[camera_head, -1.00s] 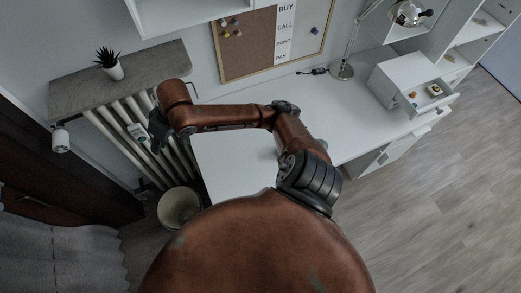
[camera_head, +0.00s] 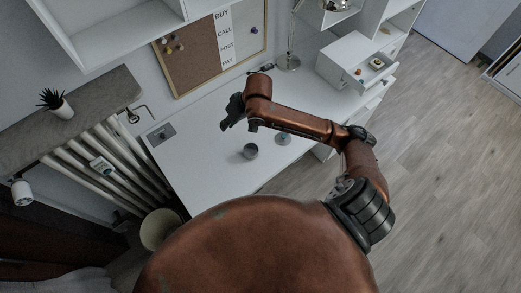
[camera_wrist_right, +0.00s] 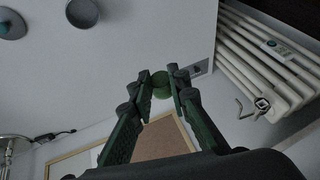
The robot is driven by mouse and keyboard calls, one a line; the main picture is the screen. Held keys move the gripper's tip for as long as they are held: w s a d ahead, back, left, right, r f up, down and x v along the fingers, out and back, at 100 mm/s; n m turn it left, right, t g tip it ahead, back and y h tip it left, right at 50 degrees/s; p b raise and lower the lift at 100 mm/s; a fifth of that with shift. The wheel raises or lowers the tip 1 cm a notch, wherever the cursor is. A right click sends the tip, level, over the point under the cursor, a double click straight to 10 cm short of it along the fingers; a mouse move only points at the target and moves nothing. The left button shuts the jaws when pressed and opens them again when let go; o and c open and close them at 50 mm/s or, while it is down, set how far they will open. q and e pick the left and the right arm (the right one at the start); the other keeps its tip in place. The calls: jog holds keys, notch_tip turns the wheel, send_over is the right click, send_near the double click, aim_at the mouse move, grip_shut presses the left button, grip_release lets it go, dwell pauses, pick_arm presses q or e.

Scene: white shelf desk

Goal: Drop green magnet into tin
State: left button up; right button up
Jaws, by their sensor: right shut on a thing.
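My right gripper (camera_head: 231,111) reaches in over the white desk. In the right wrist view its fingers (camera_wrist_right: 164,82) are closed around the green magnet (camera_wrist_right: 161,84), held at the fingertips. The magnet cannot be made out in the head view. A dark grey round tin (camera_head: 250,151) stands on the desk, below and a little right of the gripper in the head view; it seems to show at the top edge of the wrist view (camera_wrist_right: 83,13). My left gripper is out of view.
A corkboard (camera_head: 185,62) with several pins hangs on the wall behind the desk. An open drawer (camera_head: 358,71) and lamp base (camera_head: 288,63) stand at the back right. A radiator (camera_head: 90,165) and bin (camera_head: 160,228) are at the left. The front desk surface is mostly clear.

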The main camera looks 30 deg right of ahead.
pick_arm(q)
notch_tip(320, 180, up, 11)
jog(key=p, duration=0.9)
pick_arm(e)
jog(key=shift+n, duration=0.3)
jog(key=s+d+f+b, duration=0.1)
jog(key=d+f+b, duration=0.1)
jog(key=f, duration=0.4)
jog(key=d+f+b, duration=0.3)
jog(key=d+f, duration=0.2)
jog(key=f, duration=0.2)
jog(key=s+d+f+b, duration=0.1)
jog(key=d+f+b, duration=0.1)
jog(key=d+f, duration=0.2)
jog(key=shift+s+f+b, duration=0.15)
jog(key=shift+f, duration=0.45)
jog(key=shift+s+f+b, duration=0.15)
jog(key=shift+f, duration=0.45)
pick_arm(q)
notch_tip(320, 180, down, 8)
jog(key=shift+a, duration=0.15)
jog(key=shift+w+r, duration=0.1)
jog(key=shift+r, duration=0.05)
